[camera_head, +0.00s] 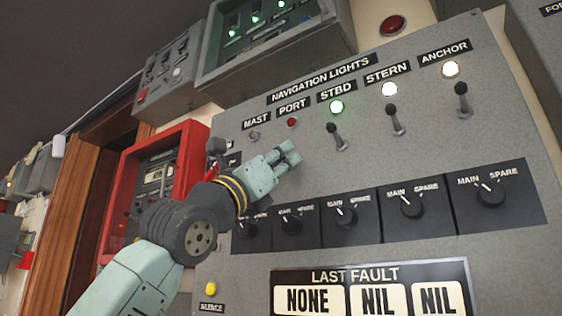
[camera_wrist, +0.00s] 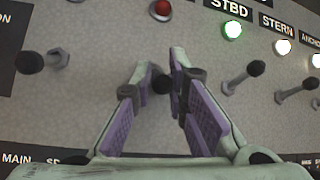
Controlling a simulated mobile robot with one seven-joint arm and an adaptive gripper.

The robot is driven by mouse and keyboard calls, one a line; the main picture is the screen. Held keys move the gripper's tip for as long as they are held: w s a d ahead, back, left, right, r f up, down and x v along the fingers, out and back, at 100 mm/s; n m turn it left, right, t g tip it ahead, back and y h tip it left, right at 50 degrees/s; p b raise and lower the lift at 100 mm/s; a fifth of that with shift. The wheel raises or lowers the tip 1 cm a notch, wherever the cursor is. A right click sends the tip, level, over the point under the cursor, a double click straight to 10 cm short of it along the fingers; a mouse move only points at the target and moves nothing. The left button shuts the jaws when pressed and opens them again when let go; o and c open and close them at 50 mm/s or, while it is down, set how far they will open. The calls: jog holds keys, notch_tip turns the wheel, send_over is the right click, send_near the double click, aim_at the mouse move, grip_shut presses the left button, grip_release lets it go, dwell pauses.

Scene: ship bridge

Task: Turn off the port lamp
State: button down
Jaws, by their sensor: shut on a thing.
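The port lamp (camera_head: 292,122) is a small red lens under the PORT label on the grey navigation lights panel (camera_head: 400,160). It looks dull red, without the bright glow of the starboard lamp; it also shows at the top of the wrist view (camera_wrist: 162,10). My gripper (camera_head: 289,154) is at the panel below this lamp. In the wrist view its purple-padded fingers (camera_wrist: 163,92) are closed around the dark ball tip of the port switch (camera_wrist: 162,84). In the head view my gripper hides this switch.
The starboard switch (camera_head: 337,136) stands close to the right, under its lit green lamp (camera_head: 336,106). Stern (camera_head: 395,118) and anchor (camera_head: 461,98) switches are farther right, under lit white lamps. The mast switch (camera_wrist: 32,62) is to the left. Several MAIN/SPARE knobs (camera_head: 411,208) line the panel below.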

jog(key=shift+s+d, duration=0.1)
jog(key=shift+d, duration=0.05)
jog(key=c, duration=1.6)
grip_release()
jog(key=v, duration=1.2)
jog(key=shift+r, duration=0.1)
